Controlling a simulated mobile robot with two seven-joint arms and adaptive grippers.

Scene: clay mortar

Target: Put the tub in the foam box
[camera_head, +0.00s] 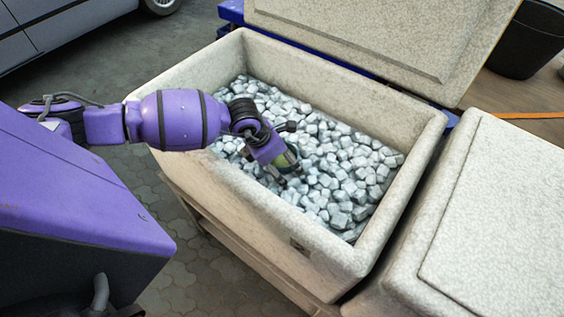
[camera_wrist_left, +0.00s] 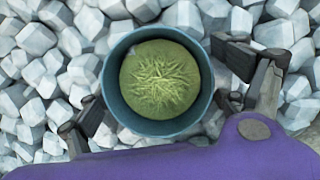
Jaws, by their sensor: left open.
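The tub (camera_wrist_left: 113,104) is round and blue-grey, with a green, fibrous-looking content. In the left wrist view it stands mouth up on pale ice-like cubes. The foam box (camera_head: 417,160) is a speckled off-white open chest, filled with these cubes. My left gripper (camera_head: 287,171) is inside the box, low over the cubes near its middle. In the left wrist view its fingers (camera_wrist_left: 168,108) are open, one on each side of the tub; I cannot tell whether they touch it. In the head view the gripper mostly hides the tub. My right gripper is not in view.
The box's lid (camera_head: 385,35) stands open behind it. A second, closed foam box (camera_head: 505,215) stands close on the right. A black bucket (camera_head: 528,40) is at the back right. A car (camera_head: 60,25) is at the far left, on grey paving (camera_head: 185,45).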

